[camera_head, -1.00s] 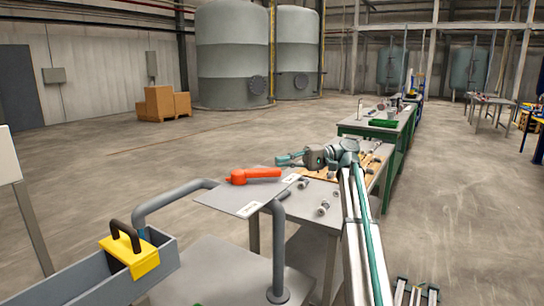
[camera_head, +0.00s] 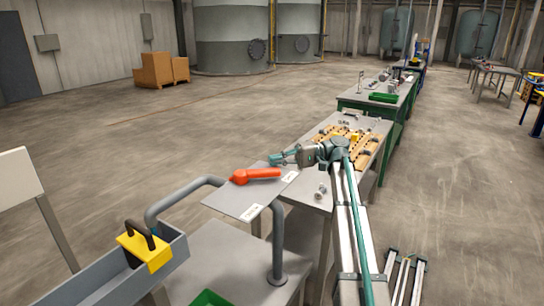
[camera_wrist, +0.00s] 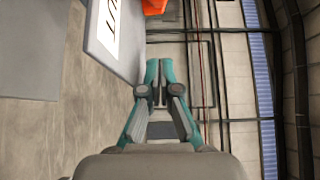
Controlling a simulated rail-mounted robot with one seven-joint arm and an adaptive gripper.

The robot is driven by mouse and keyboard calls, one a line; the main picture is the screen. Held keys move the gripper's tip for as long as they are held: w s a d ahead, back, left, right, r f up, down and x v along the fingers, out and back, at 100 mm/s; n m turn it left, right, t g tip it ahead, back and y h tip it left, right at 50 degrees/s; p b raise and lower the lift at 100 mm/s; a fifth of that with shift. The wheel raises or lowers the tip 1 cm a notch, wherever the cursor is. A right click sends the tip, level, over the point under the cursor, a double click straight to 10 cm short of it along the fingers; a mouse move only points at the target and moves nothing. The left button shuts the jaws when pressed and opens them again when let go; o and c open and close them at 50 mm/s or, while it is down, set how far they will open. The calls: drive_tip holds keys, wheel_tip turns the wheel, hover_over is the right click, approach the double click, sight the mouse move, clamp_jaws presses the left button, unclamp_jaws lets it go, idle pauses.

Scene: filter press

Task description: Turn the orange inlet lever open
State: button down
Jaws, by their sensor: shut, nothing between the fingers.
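The orange inlet lever (camera_head: 256,175) lies across a grey plate (camera_head: 241,201) that has white labels near its edges. The lever's handle end points right and its thicker end is at the left. My gripper (camera_head: 273,159) is just behind the right end of the lever in the head view, apart from it as far as I can tell. In the wrist view my gripper (camera_wrist: 154,72) has its fingers together with nothing between them. Part of the orange lever (camera_wrist: 154,6) shows at the top of the wrist view, beside the labelled plate (camera_wrist: 125,45).
A grey pipe rail (camera_head: 277,240) curves around the plate. A grey trough (camera_head: 120,280) with a yellow block (camera_head: 146,250) with a dark handle stands at the lower left. A bench (camera_head: 368,122) with a wooden rack (camera_head: 366,150) lies behind my arm. Open floor is at the left.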

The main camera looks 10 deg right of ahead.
sight(273, 169)
drive_tip(key=s+p, duration=0.1)
drive_tip(key=p, duration=0.1)
drive_tip(key=s+a+p, duration=0.1)
drive_tip(key=s+p, duration=0.1)
drive_tip(key=p, duration=0.1)
drive_tip(key=s+a+p, duration=0.1)
drive_tip(key=p, duration=0.2)
drive_tip(key=shift+s+a, duration=0.15)
drive_tip(key=shift+a, duration=0.1)
idle(0.4)
drive_tip(key=shift+s+m+t, duration=0.35)
drive_tip(key=shift+m+t, duration=0.35)
drive_tip(key=shift+t, duration=0.4)
drive_tip(key=shift+s+m+t, duration=0.25)
drive_tip(key=shift+m+t, duration=0.25)
drive_tip(key=shift+t, duration=0.2)
